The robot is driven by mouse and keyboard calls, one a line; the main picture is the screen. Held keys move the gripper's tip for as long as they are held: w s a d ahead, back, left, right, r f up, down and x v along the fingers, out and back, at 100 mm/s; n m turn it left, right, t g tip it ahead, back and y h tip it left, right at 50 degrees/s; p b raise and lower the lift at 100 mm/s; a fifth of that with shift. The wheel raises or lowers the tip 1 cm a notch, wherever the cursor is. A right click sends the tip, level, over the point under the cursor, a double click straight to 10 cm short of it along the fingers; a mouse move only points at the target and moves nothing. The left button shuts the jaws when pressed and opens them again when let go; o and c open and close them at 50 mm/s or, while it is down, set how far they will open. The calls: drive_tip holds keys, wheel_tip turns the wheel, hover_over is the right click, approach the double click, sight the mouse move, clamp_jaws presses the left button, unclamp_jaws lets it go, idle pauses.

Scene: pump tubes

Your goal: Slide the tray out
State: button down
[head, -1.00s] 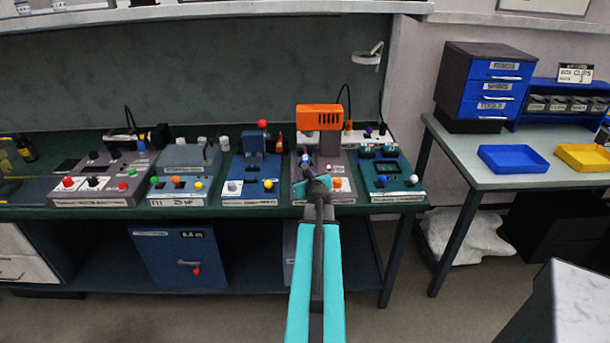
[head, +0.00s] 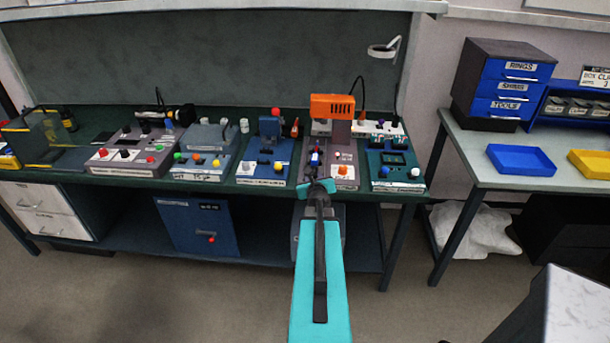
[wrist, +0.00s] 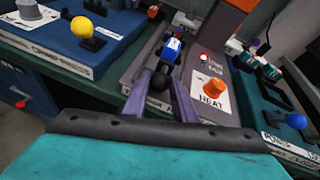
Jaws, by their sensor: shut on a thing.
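The orange-topped machine (head: 332,107) stands on the green bench, with an orange HEAT knob (wrist: 212,88) on its grey base. A narrow tray (wrist: 184,20) runs out along the left of that base. A blue and white piece (wrist: 172,48) sits on it, and it also shows in the head view (head: 315,159). A black ball knob (wrist: 158,81) is at the tray's near end. My gripper (wrist: 160,88) is shut on this black knob, one finger on each side. In the head view my gripper (head: 317,186) is at the machine's front edge, and the knob is hidden.
A blue machine with a yellow knob (wrist: 88,27) stands close on the left. A teal machine (head: 393,168) stands close on the right. A side table with a blue tray (head: 521,160) and drawers is further right. The floor before the bench looks clear.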

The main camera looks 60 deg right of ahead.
drive_tip(key=shift+s+a, duration=0.25)
drive_tip(key=shift+s, duration=0.2)
drive_tip(key=c, duration=1.5)
unclamp_jaws()
drive_tip(key=shift+w+a, duration=0.1)
drive_tip(key=shift+a, duration=0.1)
